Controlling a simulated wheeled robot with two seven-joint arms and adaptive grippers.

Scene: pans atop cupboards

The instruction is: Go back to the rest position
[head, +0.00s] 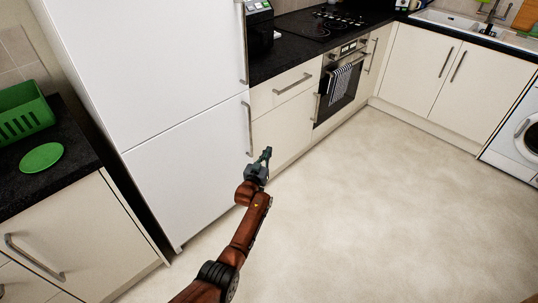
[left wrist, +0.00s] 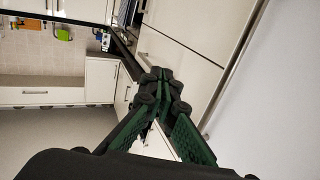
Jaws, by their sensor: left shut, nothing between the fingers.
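My left gripper (head: 265,157) is in front of the lower cupboards, close to the right edge of the white fridge (head: 185,150) in the head view. The arm reaches up from the bottom of the picture. In the left wrist view the green-padded fingers of the left gripper (left wrist: 161,78) meet at their tips, with nothing between them. It is shut and empty. My right gripper is not in view.
A green plate (head: 41,158) and a green rack (head: 24,112) are on the dark counter at the left. An oven (head: 340,85) with a striped towel stands beyond the drawers. A washing machine (head: 521,128) is at the right. The pale floor (head: 390,200) is clear.

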